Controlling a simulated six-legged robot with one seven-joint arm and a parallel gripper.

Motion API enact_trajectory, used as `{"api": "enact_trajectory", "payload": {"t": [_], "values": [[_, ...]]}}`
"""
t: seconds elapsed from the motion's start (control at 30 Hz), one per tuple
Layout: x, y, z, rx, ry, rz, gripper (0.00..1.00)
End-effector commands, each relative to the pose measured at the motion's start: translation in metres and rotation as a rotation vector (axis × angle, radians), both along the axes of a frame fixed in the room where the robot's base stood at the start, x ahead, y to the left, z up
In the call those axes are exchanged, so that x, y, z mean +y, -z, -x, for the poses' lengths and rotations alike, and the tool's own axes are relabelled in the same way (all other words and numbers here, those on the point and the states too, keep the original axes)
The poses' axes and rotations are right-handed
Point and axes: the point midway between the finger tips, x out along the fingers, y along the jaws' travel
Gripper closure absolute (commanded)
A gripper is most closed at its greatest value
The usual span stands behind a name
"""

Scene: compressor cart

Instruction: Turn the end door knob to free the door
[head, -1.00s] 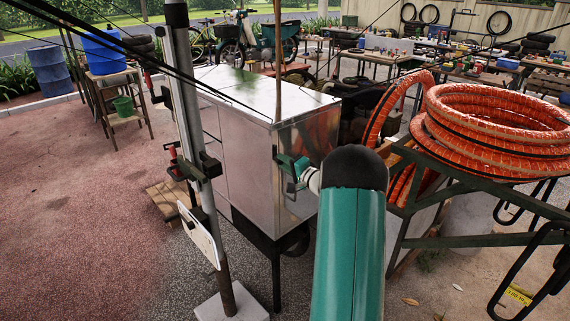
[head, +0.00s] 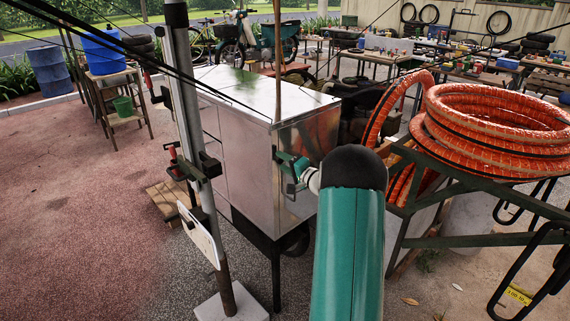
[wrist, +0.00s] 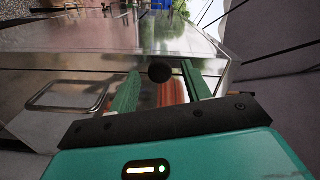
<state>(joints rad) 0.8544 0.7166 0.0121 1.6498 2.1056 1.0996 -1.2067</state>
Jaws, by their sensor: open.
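The end door is on the short end of a shiny metal compressor cabinet (head: 232,112), facing my arm. In the wrist view a small round dark knob (wrist: 159,73) sits on the end door (wrist: 95,75), between the tips of my gripper's two green fingers. My gripper (wrist: 160,70) is open, with gaps showing on both sides of the knob. In the head view my gripper (head: 284,162) is up against the cabinet's end, and my own arm hides part of it. The knob cannot be made out there.
A rounded rectangular handle frame (wrist: 68,95) is left of the knob in the wrist view. A coiled orange hose (head: 490,120) lies on a dark metal rack (head: 470,240) to the right. A metal post (head: 190,120) stands left. Reddish ground further left is free.

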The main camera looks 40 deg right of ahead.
Motion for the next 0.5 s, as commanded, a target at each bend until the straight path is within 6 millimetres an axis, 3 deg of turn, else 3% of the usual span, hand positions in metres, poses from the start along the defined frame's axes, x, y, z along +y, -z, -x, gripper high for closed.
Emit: {"api": "enact_trajectory", "payload": {"t": [0.17, 0.5], "values": [[-0.001, -0.001, 0.015, -0.001, 0.002, 0.0, 0.52], [-0.003, -0.001, 0.087, 0.0, 0.003, 0.0, 0.52]]}}
